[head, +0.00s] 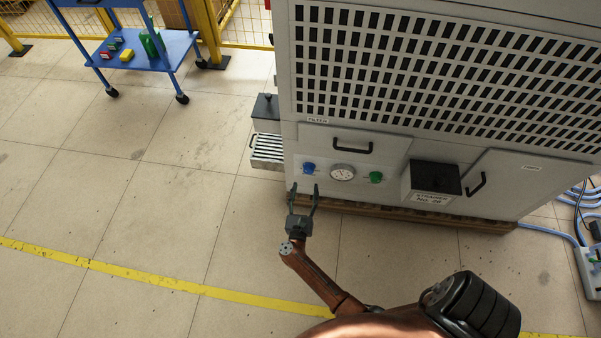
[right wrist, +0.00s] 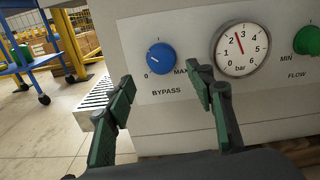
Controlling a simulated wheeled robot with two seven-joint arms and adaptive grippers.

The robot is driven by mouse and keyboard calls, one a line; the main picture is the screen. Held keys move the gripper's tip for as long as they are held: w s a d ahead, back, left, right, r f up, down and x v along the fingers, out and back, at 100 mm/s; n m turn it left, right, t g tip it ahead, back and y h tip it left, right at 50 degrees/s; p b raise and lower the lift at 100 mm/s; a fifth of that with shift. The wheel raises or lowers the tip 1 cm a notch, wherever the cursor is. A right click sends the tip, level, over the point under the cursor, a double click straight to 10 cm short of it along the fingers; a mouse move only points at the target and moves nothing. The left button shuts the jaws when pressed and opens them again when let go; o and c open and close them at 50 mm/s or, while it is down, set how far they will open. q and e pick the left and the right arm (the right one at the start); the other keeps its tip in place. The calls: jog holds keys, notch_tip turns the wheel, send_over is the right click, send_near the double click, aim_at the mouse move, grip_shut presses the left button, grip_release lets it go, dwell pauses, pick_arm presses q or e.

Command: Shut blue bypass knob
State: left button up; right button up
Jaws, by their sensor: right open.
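The blue bypass knob (head: 309,168) is on the lower front panel of the grey machine (head: 400,150), left of the round gauge. In the right wrist view the blue bypass knob (right wrist: 161,58) shows a white pointer mark at its upper left, with "0" at its lower left and "MAX" at its right. My right gripper (head: 304,187) is open and empty, just below and in front of the knob. In the right wrist view the right gripper (right wrist: 160,85) has its fingers spread to either side of the knob, apart from it. My left gripper is not in view.
A pressure gauge (right wrist: 239,49) and a green flow knob (right wrist: 307,40) sit right of the bypass knob. A slatted grey part (head: 267,148) juts from the machine's left side. A blue cart (head: 130,50) stands at the back left. The floor to the left is clear.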

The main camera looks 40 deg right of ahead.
aim_at(308, 172)
jog(key=shift+m, duration=0.3)
jog(key=b+x, duration=0.1)
jog(key=x, duration=0.5)
jog(key=shift+w+d+b, duration=0.2)
jog(key=shift+d+b, duration=0.1)
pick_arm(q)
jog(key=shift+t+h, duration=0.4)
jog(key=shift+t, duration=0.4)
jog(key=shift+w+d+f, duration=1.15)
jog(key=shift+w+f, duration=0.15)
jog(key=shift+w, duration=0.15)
pick_arm(e)
jog(key=shift+w+d+r, duration=0.1)
jog(key=shift+w+d, duration=0.3)
jog(key=shift+c, duration=0.6)
jog(key=c, duration=1)
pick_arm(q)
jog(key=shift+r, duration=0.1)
